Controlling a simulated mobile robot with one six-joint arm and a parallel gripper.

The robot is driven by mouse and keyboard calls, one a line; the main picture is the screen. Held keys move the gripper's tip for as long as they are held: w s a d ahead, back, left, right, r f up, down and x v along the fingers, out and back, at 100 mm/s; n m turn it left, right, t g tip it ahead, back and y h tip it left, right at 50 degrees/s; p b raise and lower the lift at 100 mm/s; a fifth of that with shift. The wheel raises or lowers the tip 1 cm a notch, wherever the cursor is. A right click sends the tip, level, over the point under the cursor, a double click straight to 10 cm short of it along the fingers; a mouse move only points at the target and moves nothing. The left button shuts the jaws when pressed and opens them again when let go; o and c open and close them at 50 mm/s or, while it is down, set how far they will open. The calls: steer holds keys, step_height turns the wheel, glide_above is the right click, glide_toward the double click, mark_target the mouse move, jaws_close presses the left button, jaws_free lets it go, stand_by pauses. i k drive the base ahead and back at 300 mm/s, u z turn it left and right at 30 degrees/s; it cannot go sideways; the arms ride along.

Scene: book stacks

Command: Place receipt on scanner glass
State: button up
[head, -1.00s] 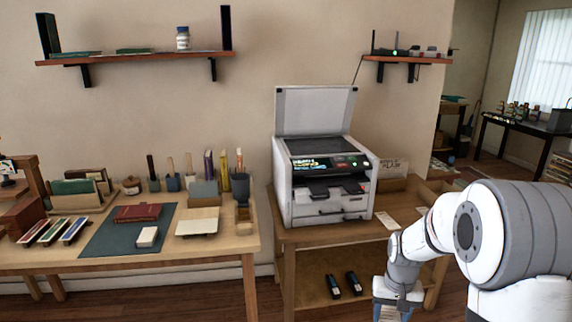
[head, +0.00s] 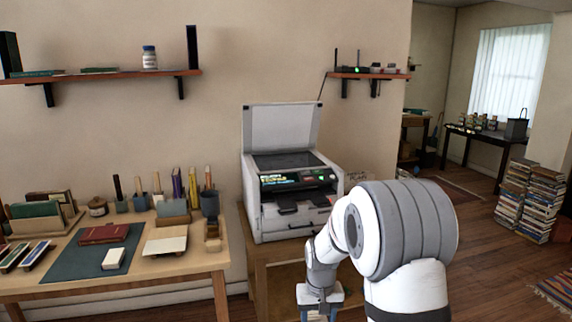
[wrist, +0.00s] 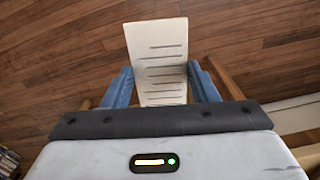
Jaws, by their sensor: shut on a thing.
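The receipt (wrist: 157,45), a white slip with dark printed lines, is held between the two blue fingers of my gripper (wrist: 160,72) in the wrist view. It sticks out past the fingertips over the wooden floor. In the head view my gripper (head: 320,314) hangs low in front of the scanner stand, cut off by the bottom edge, and the receipt cannot be made out there. The scanner (head: 290,205) stands on a wooden table with its lid (head: 281,128) raised. The dark scanner glass (head: 286,160) is bare, above and behind my gripper.
A wooden desk (head: 205,262) with books, pen cups and a dark mat stands to the left. Wall shelves (head: 110,75) hang above. My arm hides the right part of the scanner table (head: 258,255). Stacks of books (head: 530,200) stand on the open floor at right.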

mark_target(298, 160)
steer(key=u, duration=0.05)
steer(key=i, duration=0.9)
